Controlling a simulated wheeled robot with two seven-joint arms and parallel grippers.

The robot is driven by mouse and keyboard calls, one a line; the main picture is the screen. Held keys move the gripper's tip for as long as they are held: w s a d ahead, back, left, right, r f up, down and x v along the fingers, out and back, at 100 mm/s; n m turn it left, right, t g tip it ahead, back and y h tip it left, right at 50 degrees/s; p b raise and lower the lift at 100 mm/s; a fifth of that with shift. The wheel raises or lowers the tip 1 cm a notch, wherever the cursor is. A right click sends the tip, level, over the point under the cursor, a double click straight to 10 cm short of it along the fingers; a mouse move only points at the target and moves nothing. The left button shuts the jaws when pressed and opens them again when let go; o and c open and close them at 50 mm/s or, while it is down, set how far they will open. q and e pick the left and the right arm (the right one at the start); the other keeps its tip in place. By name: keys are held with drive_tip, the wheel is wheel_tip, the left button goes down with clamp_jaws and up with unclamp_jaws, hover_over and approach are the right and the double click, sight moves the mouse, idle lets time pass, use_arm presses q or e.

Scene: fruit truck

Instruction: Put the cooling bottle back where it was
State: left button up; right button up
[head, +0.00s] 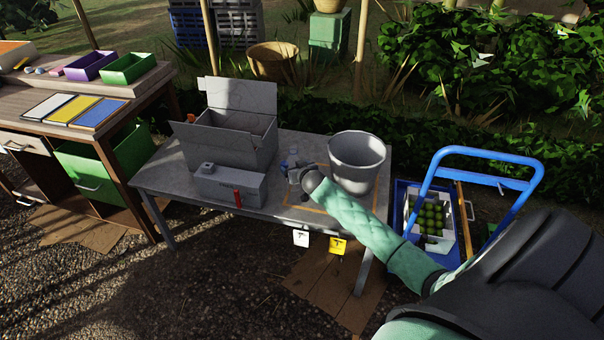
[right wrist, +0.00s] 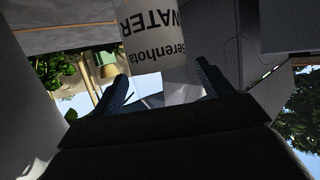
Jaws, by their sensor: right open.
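A white bottle (right wrist: 150,38) with dark "Serenhota WATER" lettering shows upside down in the right wrist view. Its body reaches down between the fingers of my right gripper (right wrist: 162,78), which stand apart on either side. I cannot tell whether they touch it. In the head view my right gripper (head: 297,180) is over the grey table (head: 160,178), just left of the grey bucket (head: 357,165). A small pale bluish shape (head: 293,154) behind it may be part of the bottle; the hand hides most of that spot. My left gripper is not in view.
A blue cart (head: 412,250) with a crate of green fruit stands to the right. A wooden desk (head: 130,115) is at the left.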

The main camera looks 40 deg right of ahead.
drive_tip(key=v, duration=0.8)
drive_tip(key=s+a+f+n+g+y, duration=0.1)
drive_tip(key=s+a+f+g, duration=0.1)
drive_tip(key=s+a+f, duration=0.55)
drive_tip(key=s+a+f+n+g+y, duration=0.1)
drive_tip(key=s+a+f+g, duration=0.15)
drive_tip(key=s+a, duration=0.9)
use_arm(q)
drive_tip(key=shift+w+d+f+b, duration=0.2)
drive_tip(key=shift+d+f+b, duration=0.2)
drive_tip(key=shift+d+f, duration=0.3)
use_arm(e)
drive_tip(key=s+a+r+n+g+y, duration=0.1)
drive_tip(key=s+a+r+g, duration=0.1)
drive_tip(key=s+a, duration=0.7)
drive_tip(key=s+a+r+n+g+y, duration=0.2)
drive_tip(key=s+a, duration=0.8)
drive_tip(key=s, duration=0.6)
drive_tip(key=shift+r+g, duration=0.5)
drive_tip(key=shift+g, duration=0.55)
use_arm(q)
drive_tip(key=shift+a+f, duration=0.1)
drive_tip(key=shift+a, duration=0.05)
